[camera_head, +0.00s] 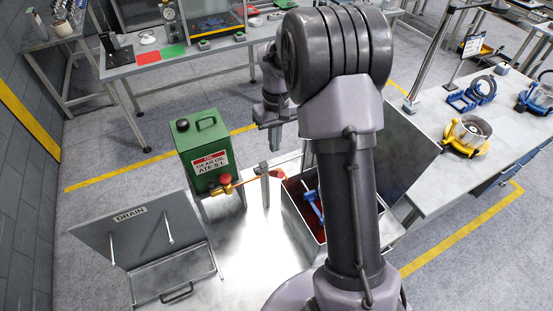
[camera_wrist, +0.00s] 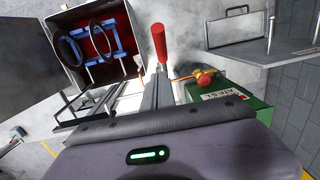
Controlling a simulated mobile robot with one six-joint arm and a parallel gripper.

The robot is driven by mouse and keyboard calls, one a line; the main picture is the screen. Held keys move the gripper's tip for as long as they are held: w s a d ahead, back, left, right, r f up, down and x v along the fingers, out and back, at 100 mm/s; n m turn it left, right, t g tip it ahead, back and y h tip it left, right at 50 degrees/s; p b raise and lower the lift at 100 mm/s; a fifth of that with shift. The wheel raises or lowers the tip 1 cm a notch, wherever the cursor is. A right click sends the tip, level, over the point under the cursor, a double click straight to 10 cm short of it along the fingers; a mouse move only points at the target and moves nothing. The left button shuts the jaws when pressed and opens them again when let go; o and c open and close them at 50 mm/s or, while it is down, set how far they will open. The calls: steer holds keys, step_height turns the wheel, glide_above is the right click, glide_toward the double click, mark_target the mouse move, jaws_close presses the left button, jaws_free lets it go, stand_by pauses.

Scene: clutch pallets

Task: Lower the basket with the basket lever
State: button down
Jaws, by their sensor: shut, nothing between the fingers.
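The basket lever's red handle (camera_wrist: 160,43) stands just beyond my fingertips in the wrist view. My gripper (camera_wrist: 158,80) is shut and empty, and its tips point toward the handle; I cannot tell whether they touch it. In the head view my gripper (camera_head: 275,148) hangs pointing down above the metal worktop, right of the green oil can. The blue basket (camera_wrist: 107,40) sits inside the red-lined tank and carries dark rings. In the head view the basket (camera_head: 312,203) is partly hidden behind my arm, and its height in the tank is hard to judge.
The green gear oil can (camera_head: 205,150) with a red-handled tap (camera_head: 226,180) stands left of the tank (camera_head: 290,208). The open drain lid (camera_head: 140,232) is at the front left. A raised metal panel (camera_head: 412,150) stands right of the tank. A bench (camera_head: 430,190) lies further right.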

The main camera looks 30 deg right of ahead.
steer(key=s+f, duration=0.2)
steer(key=f, duration=0.1)
steer(key=shift+s+a+f, duration=0.1)
steer(key=shift+a+f, duration=0.05)
steer(key=shift+a, duration=0.2)
steer(key=shift+s+a+f, duration=0.1)
steer(key=shift+s+f, duration=0.15)
steer(key=shift+s, duration=0.2)
steer(key=shift+w, duration=0.1)
steer(key=shift+f, duration=0.1)
